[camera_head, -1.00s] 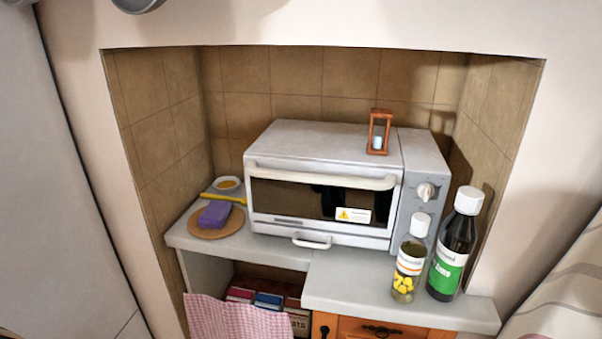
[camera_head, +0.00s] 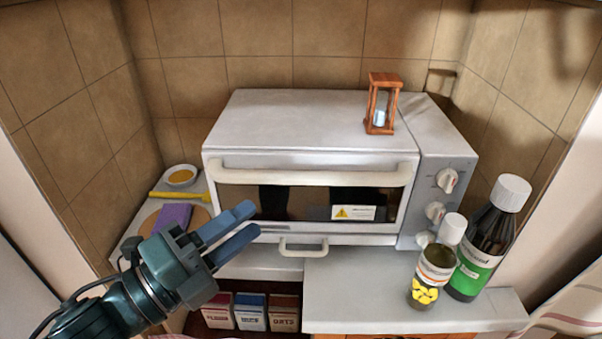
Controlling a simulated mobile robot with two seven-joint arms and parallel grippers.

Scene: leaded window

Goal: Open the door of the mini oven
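The white mini oven (camera_head: 310,125) stands on the counter in the tiled niche. Its door (camera_head: 290,205) looks shut, with a dark window and a yellow warning label. A long pale handle (camera_head: 310,177) runs along the door's top edge. A smaller handle (camera_head: 303,248) sits below the door. Several knobs (camera_head: 436,211) line the panel at the right. My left gripper (camera_head: 248,224) is in front of the door's lower left, below the long handle. Its two fingers are apart with nothing between them, pointing right. My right gripper is not in view.
A wooden hourglass (camera_head: 381,104) stands on the oven's top right. A pill bottle (camera_head: 433,262) and a dark bottle with a green label (camera_head: 486,240) stand at the front right. A purple sponge (camera_head: 173,218), a yellow utensil (camera_head: 178,195) and a small bowl (camera_head: 181,177) are at the left. Boxes (camera_head: 252,311) sit below.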

